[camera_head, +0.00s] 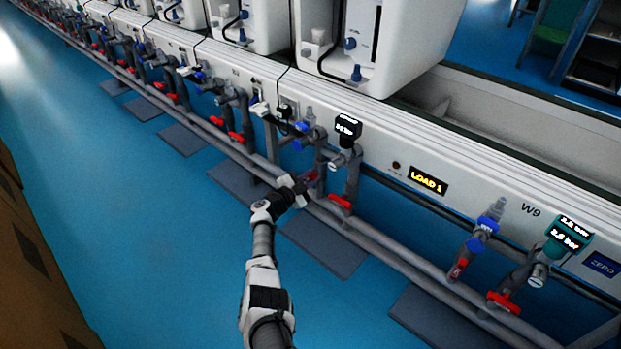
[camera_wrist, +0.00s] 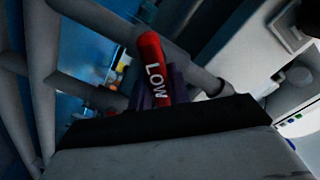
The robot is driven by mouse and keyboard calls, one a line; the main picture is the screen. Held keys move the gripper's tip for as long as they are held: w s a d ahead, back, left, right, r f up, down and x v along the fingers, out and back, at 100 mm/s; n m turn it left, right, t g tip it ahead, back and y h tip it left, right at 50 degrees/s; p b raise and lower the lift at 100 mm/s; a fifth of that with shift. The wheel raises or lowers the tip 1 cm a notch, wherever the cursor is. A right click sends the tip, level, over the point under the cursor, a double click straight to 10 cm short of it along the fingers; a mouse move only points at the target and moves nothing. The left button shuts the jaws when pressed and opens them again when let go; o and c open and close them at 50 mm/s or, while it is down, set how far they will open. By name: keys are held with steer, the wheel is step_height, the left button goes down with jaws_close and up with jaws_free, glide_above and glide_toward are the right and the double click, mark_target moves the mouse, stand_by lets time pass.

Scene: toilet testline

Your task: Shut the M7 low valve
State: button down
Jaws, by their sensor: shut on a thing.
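The low valve's red handle (camera_wrist: 152,62), marked "LOW", stands up between the fingertips in the wrist view. In the head view, the red handle (camera_head: 313,175) shows only in part, because my gripper (camera_head: 303,183) covers some of it. My gripper is shut on the handle; its dark fingertips (camera_wrist: 158,92) lie on both sides of it in the wrist view. No M7 label is readable. A second red handle (camera_head: 340,202) sits just to the right on the neighbouring pipe, free of my gripper.
A long grey pipe (camera_head: 385,230) runs along the front of the line. A dark pressure display (camera_head: 347,126) and blue valves (camera_head: 303,127) sit above the held handle. A "LOAD 1" sign (camera_head: 428,180) is to the right. The blue floor (camera_head: 150,220) at left is clear.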

stand_by(0.3)
steer(key=c, duration=1.3)
jaws_free()
steer(key=shift+s+a, duration=0.1)
steer(key=shift+s+a+r+p, duration=0.1)
steer(key=shift+s+a+p, duration=0.15)
steer(key=shift+p, duration=0.25)
steer(key=shift+p+v, duration=3.9)
steer(key=shift+v, duration=2.55)
